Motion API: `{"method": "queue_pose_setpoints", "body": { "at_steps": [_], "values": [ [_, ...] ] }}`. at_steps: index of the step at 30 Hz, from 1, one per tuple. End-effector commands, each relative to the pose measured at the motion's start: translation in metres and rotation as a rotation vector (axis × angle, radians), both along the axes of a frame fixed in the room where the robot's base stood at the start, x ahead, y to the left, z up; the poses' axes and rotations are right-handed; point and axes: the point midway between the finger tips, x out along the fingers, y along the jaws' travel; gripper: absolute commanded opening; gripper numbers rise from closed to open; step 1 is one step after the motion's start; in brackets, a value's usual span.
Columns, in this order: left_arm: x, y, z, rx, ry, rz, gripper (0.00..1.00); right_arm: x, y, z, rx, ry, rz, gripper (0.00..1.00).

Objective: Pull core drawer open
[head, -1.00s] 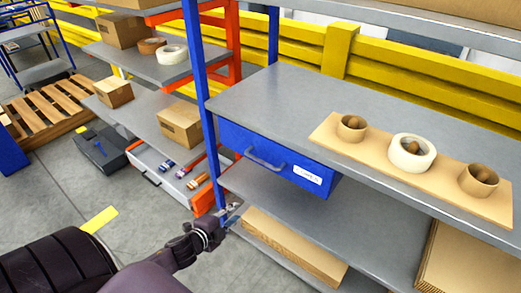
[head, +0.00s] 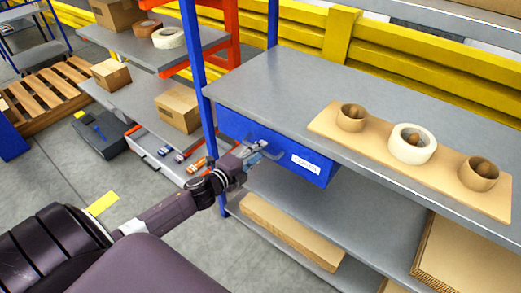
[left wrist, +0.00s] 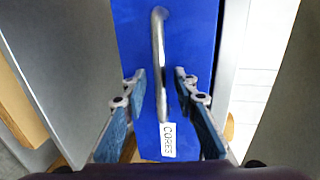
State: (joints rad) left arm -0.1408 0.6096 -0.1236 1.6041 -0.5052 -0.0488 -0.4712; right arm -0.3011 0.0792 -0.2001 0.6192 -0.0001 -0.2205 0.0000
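The blue core drawer (head: 232,127) hangs under the grey shelf top and looks shut, with a white label (head: 306,164). In the left wrist view its blue front (left wrist: 205,30) and CORES label (left wrist: 167,140) show. The silver bar handle (left wrist: 158,50) runs up the middle of that view. My left gripper (head: 256,151) is at the drawer front; in the left wrist view its fingers (left wrist: 158,85) are apart, one on each side of the handle, with gaps visible. In the head view the gripper partly hides the handle. My right gripper is not in view.
A blue post (head: 194,60) stands left of the drawer. A lower shelf (head: 330,205) lies below. Floor (head: 200,255) in front is clear.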

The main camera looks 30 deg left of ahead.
Motion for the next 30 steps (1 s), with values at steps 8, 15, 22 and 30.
{"method": "queue_pose_setpoints", "body": {
  "at_steps": [8,15,22,30],
  "values": [
    [0.0096,-0.001,-0.002,0.001,0.001,0.0,0.27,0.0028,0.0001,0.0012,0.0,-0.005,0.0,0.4],
    [0.0095,-0.0008,-0.0021,0.0,0.001,0.0,0.2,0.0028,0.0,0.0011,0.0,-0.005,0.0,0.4],
    [0.0094,-0.0007,-0.0021,0.0,0.001,0.0,0.0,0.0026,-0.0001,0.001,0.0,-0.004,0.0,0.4],
    [0.0093,-0.0006,-0.0023,0.0,0.001,0.0,0.0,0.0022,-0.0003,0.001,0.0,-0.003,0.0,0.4]
  ]
}}
